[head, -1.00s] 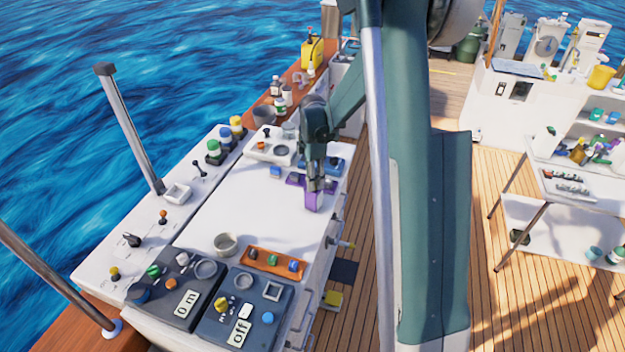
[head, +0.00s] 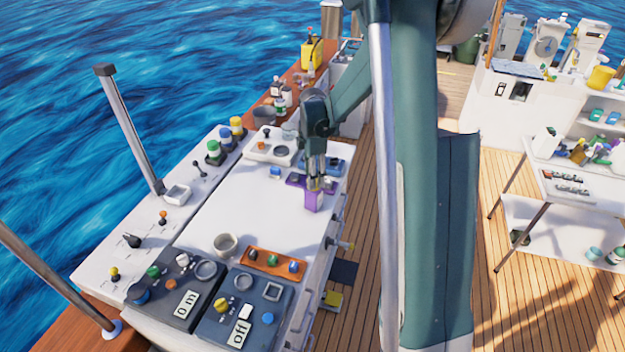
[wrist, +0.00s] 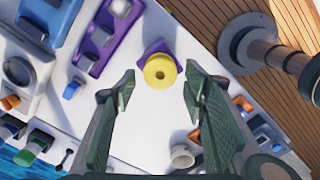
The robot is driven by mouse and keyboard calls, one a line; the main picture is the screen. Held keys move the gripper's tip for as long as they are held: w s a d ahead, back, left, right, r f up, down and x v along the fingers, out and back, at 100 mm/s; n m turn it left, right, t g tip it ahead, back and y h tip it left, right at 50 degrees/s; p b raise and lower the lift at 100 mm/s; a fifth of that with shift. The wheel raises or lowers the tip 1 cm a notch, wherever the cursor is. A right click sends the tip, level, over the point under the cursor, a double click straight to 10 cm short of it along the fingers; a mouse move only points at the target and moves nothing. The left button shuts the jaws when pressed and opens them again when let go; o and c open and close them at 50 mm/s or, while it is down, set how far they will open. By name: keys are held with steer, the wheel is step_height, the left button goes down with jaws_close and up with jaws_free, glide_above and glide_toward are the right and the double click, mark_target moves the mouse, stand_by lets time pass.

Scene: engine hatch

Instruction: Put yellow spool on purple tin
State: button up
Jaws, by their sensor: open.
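The yellow spool (wrist: 160,70) appears to sit on the purple tin (wrist: 157,47) in the wrist view, covering much of its top. In the head view the purple tin (head: 312,203) stands on the white bench top, with a small part of the yellow spool (head: 314,184) showing above it. My gripper (wrist: 159,88) is open, with one finger on each side of the spool and a gap on both sides. In the head view my gripper (head: 315,172) is just above the spool and partly hides it.
A purple tray (head: 297,180) and a blue tray (head: 325,165) lie close behind the tin. An orange tray (head: 273,263) and a grey cup (head: 225,244) are nearer the front. The middle of the white bench top (head: 240,195) is clear.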

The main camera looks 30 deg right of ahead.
step_height(320, 180, up, 10)
stand_by(0.6)
stand_by(0.4)
steer(key=s+a+r+m+t, duration=0.2)
steer(key=s+a+r+m, duration=0.2)
steer(key=s+a+r, duration=0.3)
steer(key=s+a+r+m+t, duration=0.1)
steer(key=s+a+r+m, duration=0.35)
steer(key=s, duration=0.45)
steer(key=s+a+m+t, duration=0.2)
steer(key=s+a+m, duration=0.1)
steer(key=s, duration=0.5)
steer(key=s+a+m+t, duration=0.2)
steer(key=s+a+m, duration=0.2)
steer(key=s, duration=0.5)
steer(key=shift+s+f+m, duration=0.15)
steer(key=shift+f+m, duration=0.2)
steer(key=shift+m, duration=0.2)
